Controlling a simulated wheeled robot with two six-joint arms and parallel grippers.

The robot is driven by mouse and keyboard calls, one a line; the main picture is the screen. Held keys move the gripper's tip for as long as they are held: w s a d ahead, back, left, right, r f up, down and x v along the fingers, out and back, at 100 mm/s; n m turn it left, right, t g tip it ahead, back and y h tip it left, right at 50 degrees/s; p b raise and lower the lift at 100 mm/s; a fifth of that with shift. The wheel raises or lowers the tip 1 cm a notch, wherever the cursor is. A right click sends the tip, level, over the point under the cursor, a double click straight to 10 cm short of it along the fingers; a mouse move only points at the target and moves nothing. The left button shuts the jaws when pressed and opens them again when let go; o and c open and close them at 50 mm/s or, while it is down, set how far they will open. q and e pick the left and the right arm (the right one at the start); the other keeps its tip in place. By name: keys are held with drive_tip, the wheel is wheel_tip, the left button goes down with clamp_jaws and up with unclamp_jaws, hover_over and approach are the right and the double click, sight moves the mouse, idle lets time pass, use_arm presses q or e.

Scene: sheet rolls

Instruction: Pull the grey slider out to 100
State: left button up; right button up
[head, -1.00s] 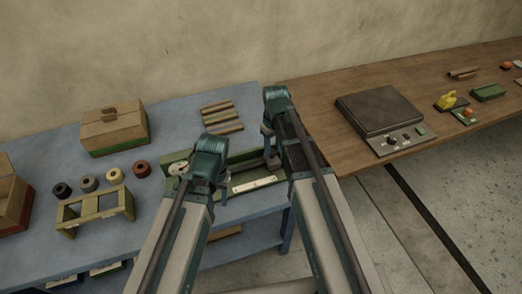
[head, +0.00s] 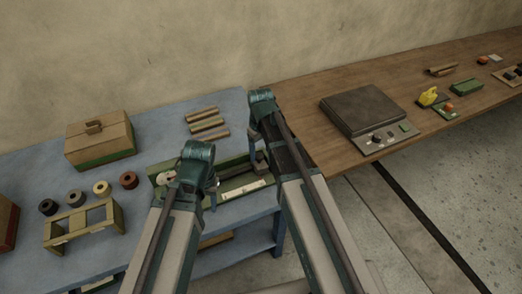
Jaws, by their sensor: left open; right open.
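A long green sheet-roll device (head: 158,169) lies near the front right corner of the blue table, with a pale scale strip (head: 243,190) along its front. I cannot make out the grey slider for certain; my arms cover parts of the device. My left gripper (head: 211,194) is over the device's middle, left of the scale strip, and points down. My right gripper (head: 258,161) is over the device's right end. Both are open, and I see nothing held. Whether either touches the device cannot be told.
The blue table (head: 150,134) also holds a lidded box (head: 100,140), several rolls (head: 129,180), a yellowish stand (head: 84,224) and short rods (head: 209,124). A brown table (head: 310,135) adjoins at right, with a dark flat-topped device (head: 363,108) on it.

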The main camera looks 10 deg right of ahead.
sight(260, 155)
wheel_tip(260, 155, up, 13)
drive_tip(key=p, duration=1.2)
drive_tip(key=shift+p, duration=0.3)
drive_tip(key=shift+c, duration=0.3)
drive_tip(key=shift+c, duration=1.2)
drive_tip(key=shift+a+f+n+b, duration=0.15)
drive_tip(key=shift+f+n+b, duration=0.25)
drive_tip(key=shift+n, duration=0.2)
drive_tip(key=shift+c, duration=1.2)
drive_tip(key=n+b, duration=0.1)
drive_tip(key=n, duration=0.1)
drive_tip(key=a+f+n+y+b, duration=0.2)
drive_tip(key=n, duration=0.1)
drive_tip(key=shift+s+f+n, duration=0.1)
drive_tip(key=shift+f+n, duration=0.15)
drive_tip(key=shift+n, duration=0.05)
clamp_jaws()
drive_tip(key=shift+a+f+n+y+b, duration=0.15)
drive_tip(key=shift+a+n+y+b, duration=0.15)
drive_tip(key=shift+n, duration=0.55)
drive_tip(key=shift+a+f+n+y+b, duration=0.1)
drive_tip(key=shift+a+n+y+b, duration=0.2)
drive_tip(key=shift+n, duration=0.6)
drive_tip(key=shift+a+f+n+y+b, duration=0.15)
drive_tip(key=shift+a+n+y+b, duration=0.15)
drive_tip(key=shift+n, duration=0.55)
